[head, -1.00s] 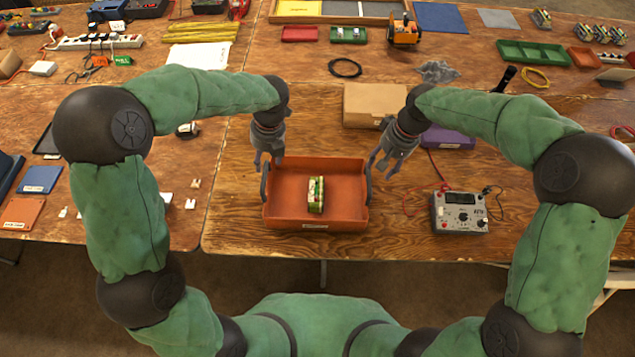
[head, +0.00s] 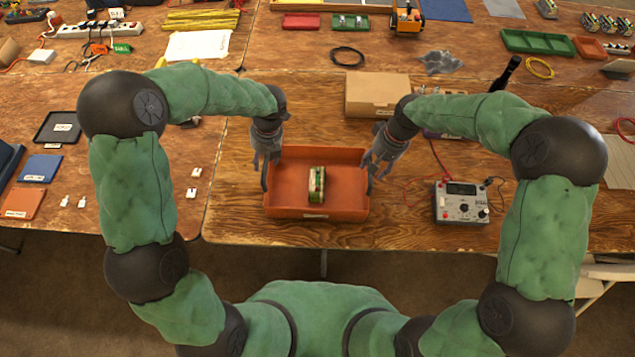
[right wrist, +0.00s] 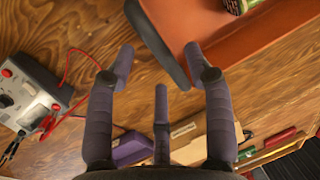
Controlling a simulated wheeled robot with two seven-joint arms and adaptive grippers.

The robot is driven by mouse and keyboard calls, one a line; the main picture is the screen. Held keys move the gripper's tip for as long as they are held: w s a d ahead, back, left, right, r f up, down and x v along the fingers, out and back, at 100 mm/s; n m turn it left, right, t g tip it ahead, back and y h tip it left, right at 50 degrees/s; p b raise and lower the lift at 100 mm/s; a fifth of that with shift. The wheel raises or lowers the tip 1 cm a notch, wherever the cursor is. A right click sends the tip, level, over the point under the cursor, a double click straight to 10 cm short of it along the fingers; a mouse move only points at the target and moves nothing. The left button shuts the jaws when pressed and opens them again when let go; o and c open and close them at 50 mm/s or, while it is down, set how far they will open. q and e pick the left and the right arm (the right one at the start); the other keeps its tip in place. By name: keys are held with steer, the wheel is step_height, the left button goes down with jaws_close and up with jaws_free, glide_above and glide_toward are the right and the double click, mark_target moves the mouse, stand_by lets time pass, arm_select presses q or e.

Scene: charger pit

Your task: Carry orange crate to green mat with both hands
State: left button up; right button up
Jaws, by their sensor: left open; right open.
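The orange crate (head: 342,212) stands on the near table edge, with a dark handle at each end and a green-and-yellow block (head: 316,185) inside. My left gripper (head: 265,165) is open at the crate's left handle. My right gripper (head: 378,168) is open at the right end. In the right wrist view, the crate (right wrist: 245,40) is at the top right, and its dark handle (right wrist: 157,45) shows between the spread fingers of my right gripper (right wrist: 158,62). I cannot tell whether the fingers touch the handle. I cannot make out a green mat for certain.
A meter box (head: 461,203) with red leads stands to the right of the crate. A cardboard box (head: 375,92) is behind it, and a purple box (right wrist: 130,148) is near the right gripper. A green tray (head: 538,44) lies at the far right. Small white parts lie to the left.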

mark_target(264, 163)
arm_select(q)
steer(key=shift+a+f, duration=0.2)
steer(key=shift+f, duration=0.7)
steer(key=shift+a+f, duration=0.15)
steer(key=shift+f, duration=0.75)
arm_select(e)
steer(key=shift+a+f, duration=0.2)
steer(key=shift+f, duration=0.7)
steer(key=shift+a+f, duration=0.15)
steer(key=shift+f, duration=0.7)
arm_select(q)
jaws_close()
arm_select(e)
jaws_close()
arm_select(q)
steer(key=shift+r, duration=0.1)
